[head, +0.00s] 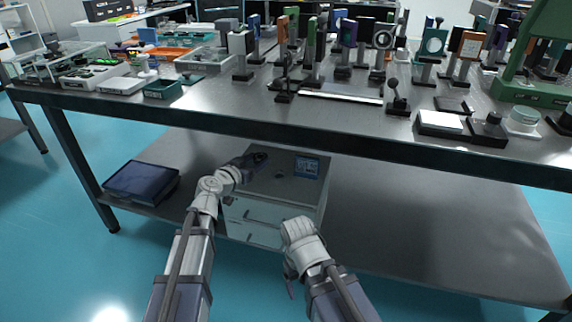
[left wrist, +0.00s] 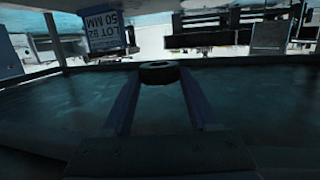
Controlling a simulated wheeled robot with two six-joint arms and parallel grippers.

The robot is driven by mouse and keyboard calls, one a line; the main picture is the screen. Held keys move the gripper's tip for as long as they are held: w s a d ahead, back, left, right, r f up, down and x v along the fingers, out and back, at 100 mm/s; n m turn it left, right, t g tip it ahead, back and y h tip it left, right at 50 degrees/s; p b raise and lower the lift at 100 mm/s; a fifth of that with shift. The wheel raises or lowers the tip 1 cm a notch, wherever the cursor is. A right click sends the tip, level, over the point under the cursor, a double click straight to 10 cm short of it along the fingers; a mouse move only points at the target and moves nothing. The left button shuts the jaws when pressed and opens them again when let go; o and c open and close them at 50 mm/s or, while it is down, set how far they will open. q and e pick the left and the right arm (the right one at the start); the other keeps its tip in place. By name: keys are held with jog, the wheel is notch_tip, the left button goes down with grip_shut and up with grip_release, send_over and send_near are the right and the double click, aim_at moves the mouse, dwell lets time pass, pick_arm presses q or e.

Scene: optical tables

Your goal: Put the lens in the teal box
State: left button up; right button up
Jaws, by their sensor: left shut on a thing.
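The lens (left wrist: 159,72) looks like a dark, thick ring in the left wrist view. My left gripper (head: 258,158) is shut on it, with a fingertip on either side. In the head view the gripper is below the tabletop, over the grey drawer cabinet on the lower shelf, and the lens is hard to make out there. The small teal box (head: 162,90) stands on the tabletop near its left front edge, above and left of the gripper. My right gripper (head: 290,283) is low, in front of the cabinet; its jaws do not show clearly.
The table's front edge (head: 300,133) runs between my left gripper and the teal box. The drawer cabinet (head: 262,212) has a blue label (head: 307,167) on top. A dark blue case (head: 141,182) lies left on the shelf. Optics mounts and trays crowd the tabletop.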

aim_at(260, 188)
pick_arm(q)
jog(key=shift+w+d, duration=0.2)
jog(key=shift+w, duration=0.1)
notch_tip(260, 188, down, 10)
jog(key=b, duration=1)
jog(key=shift+f, duration=0.1)
pick_arm(e)
notch_tip(260, 188, down, 10)
jog(key=shift+w+d, duration=0.15)
jog(key=shift+w, duration=0.15)
pick_arm(q)
jog(key=o, duration=1.4)
jog(key=shift+c, duration=0.2)
pick_arm(e)
jog(key=shift+f, duration=0.15)
pick_arm(q)
jog(key=shift+r, duration=0.3)
jog(key=shift+o, duration=0.3)
jog(key=p+v, duration=0.2)
jog(key=v, duration=1)
pick_arm(e)
notch_tip(260, 188, up, 3)
jog(key=shift+f, duration=0.1)
